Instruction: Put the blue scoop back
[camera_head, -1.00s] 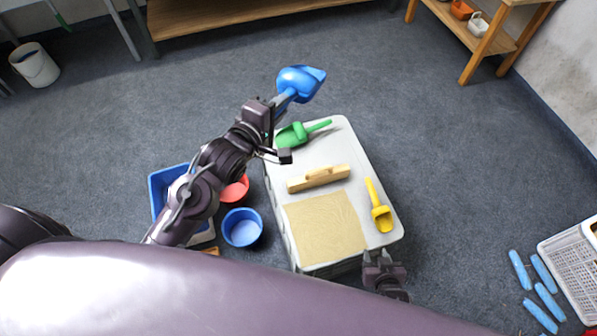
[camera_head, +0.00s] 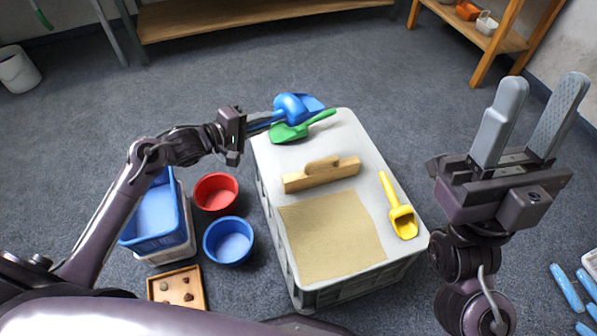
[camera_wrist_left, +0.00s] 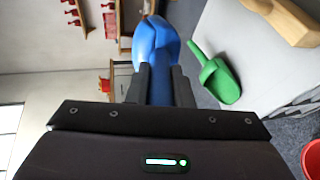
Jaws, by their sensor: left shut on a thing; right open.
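The blue scoop (camera_head: 298,106) is held by my left gripper (camera_head: 262,122) at the far left corner of the grey crate's lid (camera_head: 262,160). In the left wrist view the scoop (camera_wrist_left: 154,45) sits between the two fingers (camera_wrist_left: 158,85). In the head view it overlaps the green scoop (camera_head: 292,132), which lies on the lid; I cannot tell whether they touch. The yellow scoop (camera_head: 402,220) lies at the lid's right side. My right gripper (camera_head: 528,120) is open and empty, raised to the right of the crate.
A wooden float (camera_head: 322,174) and a tan sheet (camera_head: 330,235) lie on the lid. A red bowl (camera_head: 216,193), a blue bowl (camera_head: 229,241), a blue bin (camera_head: 152,215) and a wooden tray (camera_head: 152,290) stand left of the crate. Open floor lies behind the crate.

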